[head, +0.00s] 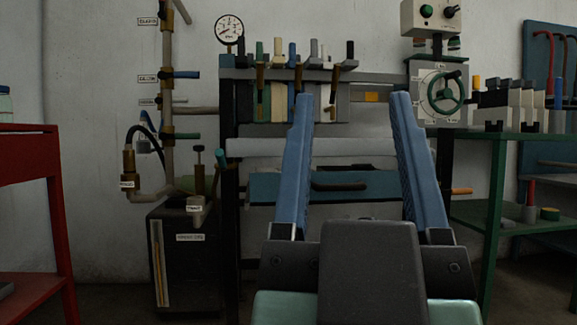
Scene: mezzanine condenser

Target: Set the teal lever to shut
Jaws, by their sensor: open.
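A teal-green lever (182,136) sticks out to the right, roughly level, from a valve low on the pipe stack (167,110) at the left. A second, short teal handle (222,160) shows tilted at the left edge of the bench. I cannot tell which of the two is the task's teal lever, nor read its setting. My gripper (350,104) points forward in the middle of the view, with its two blue fingers wide apart and nothing between them. It is well to the right of the pipe stack and touches neither handle.
A blue lever (186,74) sits higher on the same pipe. A bench rack (275,74) with several upright handles stands behind my fingers. A green handwheel (445,92) is at the right. A dark cabinet (185,270) stands below the pipes; a red table (30,160) is far left.

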